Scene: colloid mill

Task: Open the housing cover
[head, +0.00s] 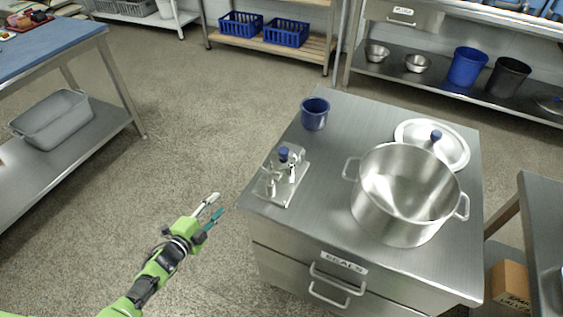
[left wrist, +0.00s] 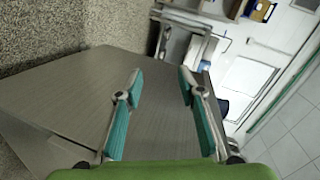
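A small metal unit with a blue knob (head: 283,154) stands on a flat plate near the left edge of the steel cabinet top (head: 335,205). I take it for the mill housing, but its cover is too small to make out. My left gripper (head: 213,206) is in the air left of the cabinet, below and left of the unit and apart from it. In the left wrist view its two teal-padded fingers (left wrist: 160,80) are spread with nothing between them. The unit cannot be made out in that view. My right gripper is not in view.
On the cabinet top are a blue cup (head: 315,113), a large open steel pot (head: 405,195) and its lid (head: 433,143) with a blue knob. A drawer labelled SEALS (head: 345,263) faces front. A blue-topped table (head: 45,45) stands left, with open floor between.

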